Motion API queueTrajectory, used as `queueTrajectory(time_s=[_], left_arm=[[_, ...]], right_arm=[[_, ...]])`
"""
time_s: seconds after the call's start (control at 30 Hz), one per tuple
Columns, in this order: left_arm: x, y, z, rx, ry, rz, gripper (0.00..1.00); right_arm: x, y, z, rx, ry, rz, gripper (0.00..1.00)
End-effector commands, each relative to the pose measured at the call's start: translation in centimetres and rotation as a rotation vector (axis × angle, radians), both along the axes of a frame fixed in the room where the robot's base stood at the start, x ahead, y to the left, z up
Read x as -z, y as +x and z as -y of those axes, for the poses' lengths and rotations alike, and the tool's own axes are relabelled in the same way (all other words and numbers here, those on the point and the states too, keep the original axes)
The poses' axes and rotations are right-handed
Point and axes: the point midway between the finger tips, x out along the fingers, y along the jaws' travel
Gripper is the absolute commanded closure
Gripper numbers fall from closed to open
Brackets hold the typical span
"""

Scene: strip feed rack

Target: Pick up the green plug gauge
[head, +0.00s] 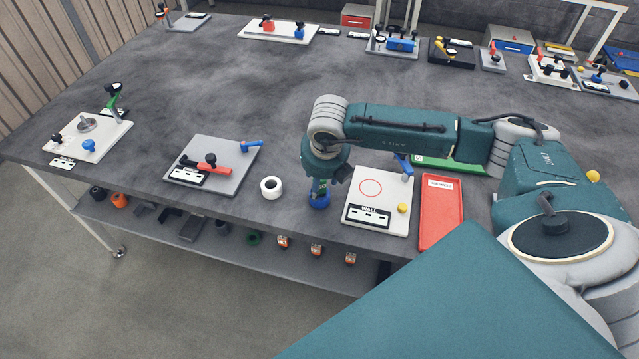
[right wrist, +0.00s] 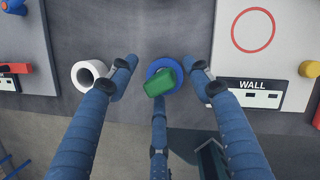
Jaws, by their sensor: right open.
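The green plug gauge (right wrist: 166,80) shows in the right wrist view, its green body over a blue ring (right wrist: 152,70) near the table's front edge. In the head view the blue ring (head: 319,202) shows under my right gripper (head: 321,183), which hides most of the green body. In the right wrist view my right gripper (right wrist: 163,78) is open, with blue fingers to the left and right of the gauge and a third below it. Gaps show between the side fingers and the gauge; whether the third finger touches it I cannot tell. My left gripper is not in view.
A white roll-like ring (head: 271,187) stands left of the gauge. The white WALL board (head: 386,187) with a red circle and yellow knob is close on the right. Beyond it is a red tray (head: 441,208). A grey board (head: 220,150) lies farther left.

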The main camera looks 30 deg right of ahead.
Motion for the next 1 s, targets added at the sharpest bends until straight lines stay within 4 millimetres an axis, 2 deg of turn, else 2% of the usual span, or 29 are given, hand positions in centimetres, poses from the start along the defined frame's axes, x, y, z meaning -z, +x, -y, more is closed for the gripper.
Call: queueTrajectory(time_s=[0.23,0.27,0.5,1.0], left_arm=[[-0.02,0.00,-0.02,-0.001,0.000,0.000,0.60],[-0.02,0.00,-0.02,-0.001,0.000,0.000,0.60],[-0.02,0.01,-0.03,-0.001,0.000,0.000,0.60],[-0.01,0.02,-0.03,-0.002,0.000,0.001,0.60]], right_arm=[[0.30,0.09,0.01,-0.001,0.000,0.001,0.50],[0.29,0.09,0.01,-0.001,0.000,0.001,0.54],[0.25,0.10,0.03,0.000,0.001,0.001,1.00],[0.22,0.14,0.02,0.000,0.000,0.002,1.00]])
